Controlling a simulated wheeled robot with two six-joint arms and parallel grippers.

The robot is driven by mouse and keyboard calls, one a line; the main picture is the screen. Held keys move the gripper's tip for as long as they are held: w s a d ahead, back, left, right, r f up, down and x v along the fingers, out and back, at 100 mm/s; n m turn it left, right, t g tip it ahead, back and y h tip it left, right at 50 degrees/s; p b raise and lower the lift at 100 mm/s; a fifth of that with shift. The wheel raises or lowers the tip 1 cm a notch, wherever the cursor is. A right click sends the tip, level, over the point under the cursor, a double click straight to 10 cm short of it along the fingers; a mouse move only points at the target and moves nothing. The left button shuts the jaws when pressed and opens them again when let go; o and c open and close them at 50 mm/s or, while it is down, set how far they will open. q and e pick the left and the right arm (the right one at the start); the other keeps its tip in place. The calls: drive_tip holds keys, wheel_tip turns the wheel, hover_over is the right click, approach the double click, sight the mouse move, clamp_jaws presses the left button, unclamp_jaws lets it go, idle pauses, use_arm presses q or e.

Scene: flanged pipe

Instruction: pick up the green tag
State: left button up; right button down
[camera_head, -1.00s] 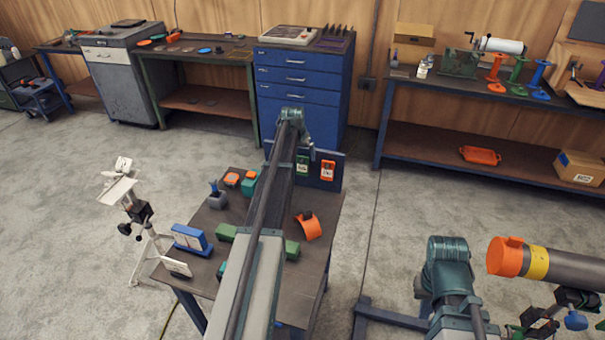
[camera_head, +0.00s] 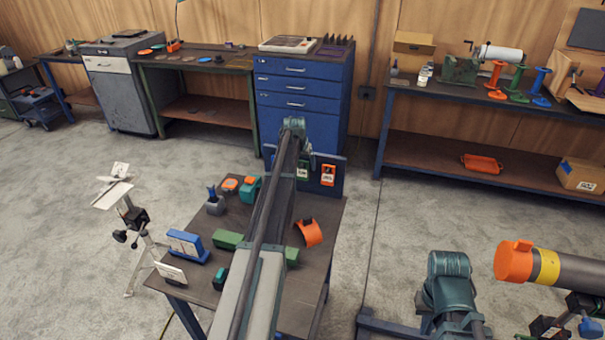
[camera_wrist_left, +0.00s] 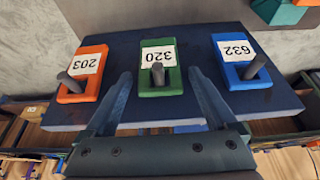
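The green tag (camera_wrist_left: 160,68), with a white label reading 320, hangs on a peg of a dark blue board (camera_wrist_left: 203,61) in the left wrist view. It is between an orange tag (camera_wrist_left: 82,73) labelled 203 and a blue tag (camera_wrist_left: 241,62) labelled 632. My left gripper (camera_wrist_left: 160,82) is open, with one finger to each side of the green tag and no visible contact.
The board stands at the back edge of a small table (camera_head: 318,262) with an orange curved part (camera_head: 308,232), green blocks and a blue box (camera_head: 188,246). A pipe with an orange end (camera_head: 515,261) is at right. A blue drawer cabinet (camera_head: 303,90) stands behind.

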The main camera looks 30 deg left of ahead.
use_arm(q)
drive_tip(key=c, duration=1.2)
